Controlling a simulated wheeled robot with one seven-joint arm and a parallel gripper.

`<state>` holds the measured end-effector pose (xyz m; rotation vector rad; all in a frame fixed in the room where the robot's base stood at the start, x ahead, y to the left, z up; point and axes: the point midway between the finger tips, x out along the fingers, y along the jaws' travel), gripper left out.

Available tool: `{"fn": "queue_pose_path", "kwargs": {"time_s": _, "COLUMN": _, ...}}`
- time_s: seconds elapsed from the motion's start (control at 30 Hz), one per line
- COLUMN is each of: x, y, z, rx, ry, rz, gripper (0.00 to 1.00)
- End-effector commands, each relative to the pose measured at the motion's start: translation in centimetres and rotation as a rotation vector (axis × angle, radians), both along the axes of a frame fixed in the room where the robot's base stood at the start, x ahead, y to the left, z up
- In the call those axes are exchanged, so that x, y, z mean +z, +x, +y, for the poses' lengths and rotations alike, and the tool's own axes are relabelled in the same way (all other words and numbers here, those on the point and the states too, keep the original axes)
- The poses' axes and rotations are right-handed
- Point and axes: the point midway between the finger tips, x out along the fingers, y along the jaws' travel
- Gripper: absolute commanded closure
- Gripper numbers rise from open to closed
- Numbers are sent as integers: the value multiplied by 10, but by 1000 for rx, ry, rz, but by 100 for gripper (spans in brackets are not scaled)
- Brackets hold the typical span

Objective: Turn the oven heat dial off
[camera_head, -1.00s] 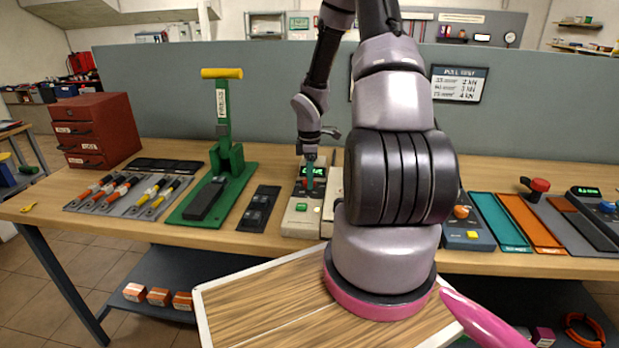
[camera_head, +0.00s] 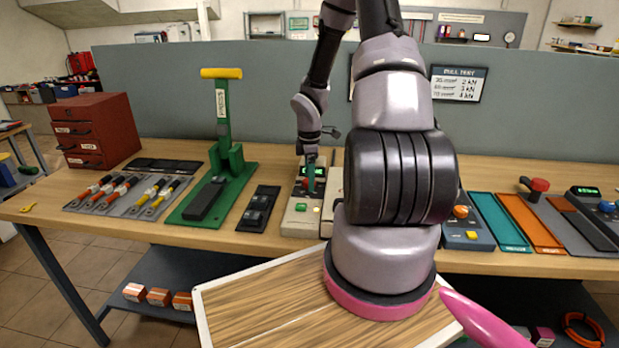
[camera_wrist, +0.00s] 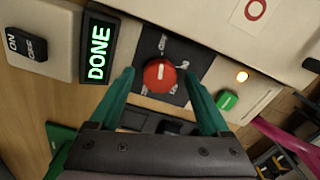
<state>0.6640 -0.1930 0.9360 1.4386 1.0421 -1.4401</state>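The oven is a beige unit (camera_head: 297,222) on the bench, with a lit green DONE display (camera_wrist: 97,51). Its red round dial (camera_wrist: 159,75) has a white pointer line and sits on a dark plate with small white labels I cannot read. The pointer runs roughly up and down in the wrist view. My gripper (camera_wrist: 159,76) is open, its two green fingers on either side of the dial, with a visible gap to it on both sides. In the head view my gripper (camera_head: 311,188) is over the oven panel and hides most of the dial.
An ON/OFF switch (camera_wrist: 27,45) is beyond the display. A green press (camera_head: 222,160) and a dark tray (camera_head: 259,208) stand left of the oven. A grey partition (camera_head: 150,90) is behind.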

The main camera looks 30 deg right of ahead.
Motion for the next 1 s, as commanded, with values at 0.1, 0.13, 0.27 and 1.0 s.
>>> {"fn": "queue_pose_path", "kwargs": {"time_s": 0.1, "x": 2, "y": 0, "z": 0, "rx": 0, "ry": 0, "rz": -1, "gripper": 19}}
{"fn": "queue_pose_path", "kwargs": {"time_s": 0.13, "x": 4, "y": 1, "z": 0, "rx": 0, "ry": 0, "rz": -1, "gripper": 19}}
{"fn": "queue_pose_path", "kwargs": {"time_s": 0.27, "x": 21, "y": 1, "z": -1, "rx": -3, "ry": -1, "rz": -4, "gripper": 19}}
{"fn": "queue_pose_path", "kwargs": {"time_s": 1.0, "x": 108, "y": 0, "z": 0, "rx": 0, "ry": 0, "rz": 0, "gripper": 19}}
